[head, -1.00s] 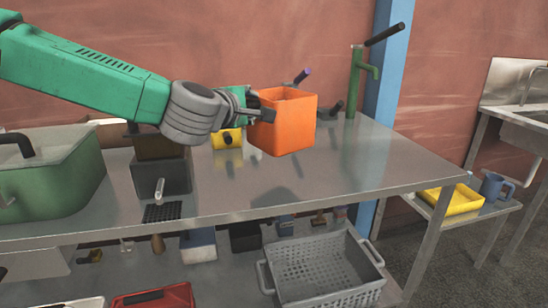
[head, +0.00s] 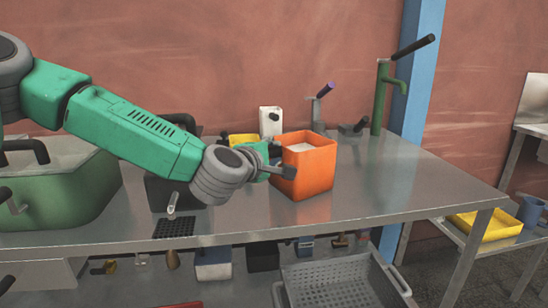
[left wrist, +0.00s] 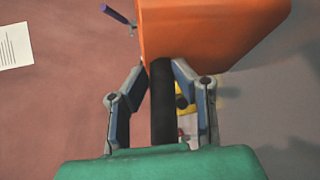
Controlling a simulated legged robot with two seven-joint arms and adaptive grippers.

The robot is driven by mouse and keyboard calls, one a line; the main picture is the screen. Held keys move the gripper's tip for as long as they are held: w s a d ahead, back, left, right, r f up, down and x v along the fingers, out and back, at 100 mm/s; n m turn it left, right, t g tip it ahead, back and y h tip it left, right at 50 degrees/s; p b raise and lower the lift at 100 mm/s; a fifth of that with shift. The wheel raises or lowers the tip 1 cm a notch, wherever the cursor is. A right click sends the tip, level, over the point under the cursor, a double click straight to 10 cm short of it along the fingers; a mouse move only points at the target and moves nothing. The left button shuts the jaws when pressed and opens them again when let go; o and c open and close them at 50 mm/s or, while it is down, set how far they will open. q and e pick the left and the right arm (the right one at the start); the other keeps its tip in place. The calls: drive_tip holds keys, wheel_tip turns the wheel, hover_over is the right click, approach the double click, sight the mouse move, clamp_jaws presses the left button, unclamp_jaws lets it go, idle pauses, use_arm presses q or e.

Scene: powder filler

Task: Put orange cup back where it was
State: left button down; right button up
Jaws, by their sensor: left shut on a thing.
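The orange cup (head: 309,168) is a square, open-topped container with pale contents showing inside. In the head view it is upright at the metal table (head: 400,188); I cannot tell whether its base touches the top. My left gripper (head: 283,166) is at its left side, shut on its dark handle. In the left wrist view the cup (left wrist: 205,30) fills the top, and the left gripper's fingers (left wrist: 160,85) close on the black handle (left wrist: 163,110). My right gripper is not in view.
A green lidded box (head: 60,185) stands at the left. Behind the cup are a white container (head: 270,122), a yellow object (head: 243,140) and a purple-handled tool (head: 318,108). A green tap-like post (head: 380,95) stands at back right. The tabletop right of the cup is clear.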

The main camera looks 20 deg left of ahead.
use_arm(q)
drive_tip(key=shift+a, duration=0.1)
drive_tip(key=c, duration=1.3)
unclamp_jaws()
drive_tip(key=shift+f, duration=0.1)
drive_tip(key=shift+s+r, duration=0.15)
drive_tip(key=shift+r, duration=0.05)
drive_tip(key=s, duration=0.4)
drive_tip(key=s+r, duration=0.1)
drive_tip(key=s, duration=0.2)
drive_tip(key=s+r+p, duration=0.1)
drive_tip(key=s, duration=0.3)
drive_tip(key=shift+s, duration=0.3)
